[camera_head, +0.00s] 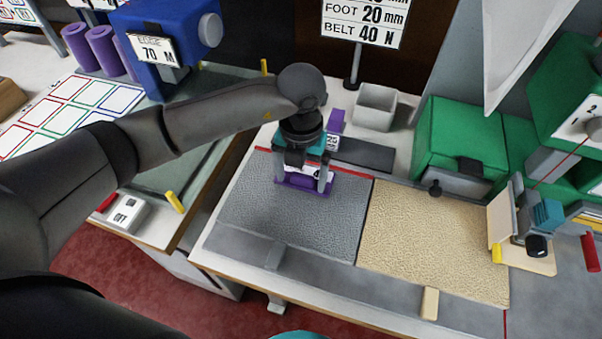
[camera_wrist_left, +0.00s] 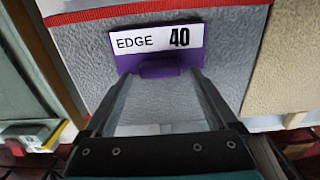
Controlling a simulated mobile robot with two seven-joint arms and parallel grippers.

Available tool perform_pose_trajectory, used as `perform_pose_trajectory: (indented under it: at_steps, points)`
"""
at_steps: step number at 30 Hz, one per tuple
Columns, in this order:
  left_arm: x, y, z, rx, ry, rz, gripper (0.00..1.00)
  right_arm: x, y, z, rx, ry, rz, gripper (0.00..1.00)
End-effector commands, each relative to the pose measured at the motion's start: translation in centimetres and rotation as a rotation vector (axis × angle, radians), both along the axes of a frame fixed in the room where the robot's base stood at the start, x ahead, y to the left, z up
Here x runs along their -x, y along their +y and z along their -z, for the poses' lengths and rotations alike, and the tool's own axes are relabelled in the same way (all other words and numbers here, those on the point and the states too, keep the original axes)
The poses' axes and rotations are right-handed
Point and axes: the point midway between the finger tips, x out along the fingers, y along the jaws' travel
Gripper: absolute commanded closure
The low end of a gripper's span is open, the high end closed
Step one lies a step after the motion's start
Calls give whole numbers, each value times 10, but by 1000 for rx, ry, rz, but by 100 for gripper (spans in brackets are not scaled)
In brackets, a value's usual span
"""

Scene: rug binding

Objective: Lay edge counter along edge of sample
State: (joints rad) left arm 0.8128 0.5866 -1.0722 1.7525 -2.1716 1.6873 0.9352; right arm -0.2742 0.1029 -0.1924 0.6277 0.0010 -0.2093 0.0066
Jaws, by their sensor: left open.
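The edge counter is a purple plate (camera_head: 303,187) with a white label, and in the left wrist view (camera_wrist_left: 198,60) the label reads EDGE 40. It lies on the grey textured sample (camera_head: 320,225), close to the red strip along the sample's far edge, roughly parallel to it. My left gripper (camera_head: 304,184) points down over it. In the left wrist view the gripper's fingers (camera_wrist_left: 160,90) are apart, either side of the counter's purple grip tab. Whether they touch it I cannot tell. My right gripper does not show.
A tan sample (camera_head: 425,240) adjoins the grey one on the right. A green machine (camera_head: 460,140) stands behind it. A grey bin (camera_head: 375,107) and a dark strip (camera_head: 363,153) are behind the sample. A blue machine (camera_head: 165,40) is at the back left.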

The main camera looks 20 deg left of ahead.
Motion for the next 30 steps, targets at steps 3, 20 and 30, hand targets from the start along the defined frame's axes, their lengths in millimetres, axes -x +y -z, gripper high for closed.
perform_pose_trajectory:
  at_steps: [3,20,30]
  points:
    - [0,0,0,0,0,0,8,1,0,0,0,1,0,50]
    - [-1,0,-89,1,-5,1,8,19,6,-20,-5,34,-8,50]
    - [0,0,-123,0,-1,0,8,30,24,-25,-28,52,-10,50]
